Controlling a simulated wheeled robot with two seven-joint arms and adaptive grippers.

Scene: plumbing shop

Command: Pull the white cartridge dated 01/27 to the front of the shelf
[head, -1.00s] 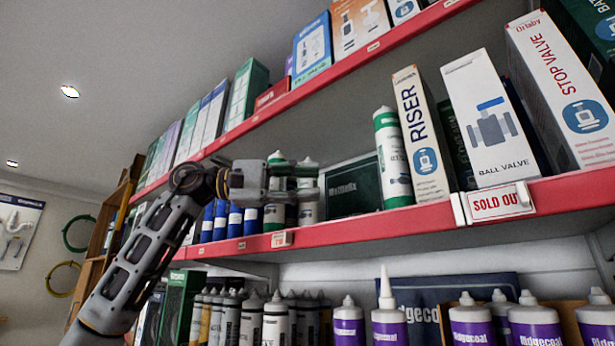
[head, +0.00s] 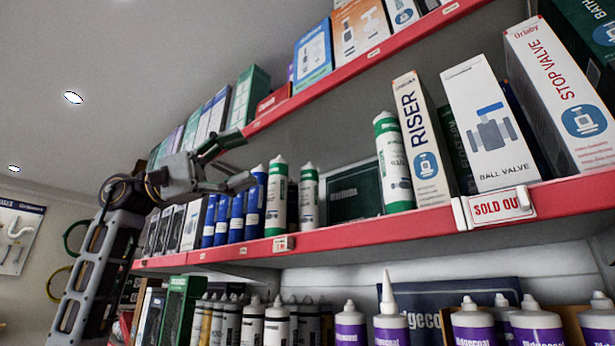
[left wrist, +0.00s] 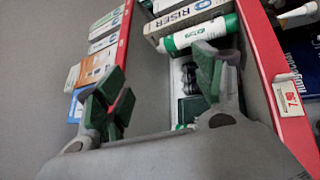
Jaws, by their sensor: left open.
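Two white cartridges with green bands stand side by side on the middle shelf in the head view: a left one (head: 278,200) close to the front edge and a right one (head: 309,200) slightly farther back. A third white-and-green cartridge (head: 393,165) stands by the RISER box; a cartridge of this kind also shows in the left wrist view (left wrist: 198,36). No 01/27 date is legible on any of them. My right gripper is not in view.
Blue cartridges (head: 237,218) stand left of the pair. A dark green box (head: 352,190) is behind, to the right. The RISER box (head: 420,140) is farther right. The red shelf edge (head: 360,228) carries a price tag (head: 283,243). Another shelf is above.

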